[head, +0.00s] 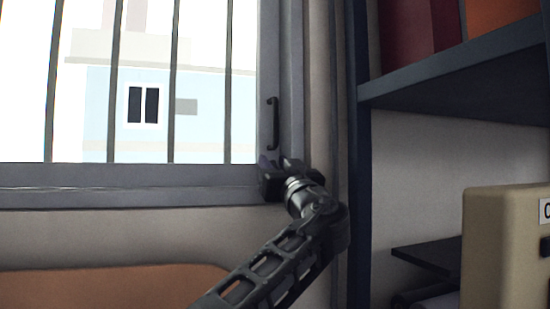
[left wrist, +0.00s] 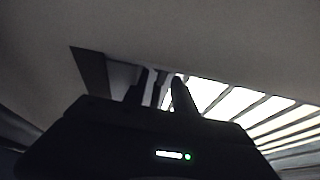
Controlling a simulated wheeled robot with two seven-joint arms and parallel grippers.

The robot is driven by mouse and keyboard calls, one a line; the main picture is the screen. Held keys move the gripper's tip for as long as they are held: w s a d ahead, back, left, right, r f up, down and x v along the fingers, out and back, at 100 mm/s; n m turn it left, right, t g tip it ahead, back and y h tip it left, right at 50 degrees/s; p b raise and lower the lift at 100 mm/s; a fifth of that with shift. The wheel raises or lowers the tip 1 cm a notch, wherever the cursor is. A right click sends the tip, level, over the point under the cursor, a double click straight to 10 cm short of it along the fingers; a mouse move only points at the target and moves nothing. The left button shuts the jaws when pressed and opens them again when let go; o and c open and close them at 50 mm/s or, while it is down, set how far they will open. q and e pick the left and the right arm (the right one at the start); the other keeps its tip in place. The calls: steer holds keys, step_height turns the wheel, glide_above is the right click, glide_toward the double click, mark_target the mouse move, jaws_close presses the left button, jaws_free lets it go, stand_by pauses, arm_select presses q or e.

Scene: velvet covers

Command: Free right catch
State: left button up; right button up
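A dark upright handle (head: 272,123) is on the right side of the grey window frame (head: 120,176); I take it to be the right catch, though no separate latch part can be made out. My left gripper (head: 280,166) is just below the handle, near the frame's lower right corner. Its two fingers point up and stand apart. In the left wrist view the fingers of the left gripper (left wrist: 160,92) also stand apart, with a thin dark shape between them that I cannot identify. Contact with the handle cannot be told. My right gripper is not in view.
Vertical bars (head: 113,90) cross the window. A dark shelf unit (head: 362,180) stands close on the right, with a beige box (head: 500,245) at its lower right. A brown padded back (head: 110,287) lies below the window.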

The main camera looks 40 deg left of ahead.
arm_select(q)
jaws_close()
stand_by(0.3)
steer(key=shift+f, duration=0.15)
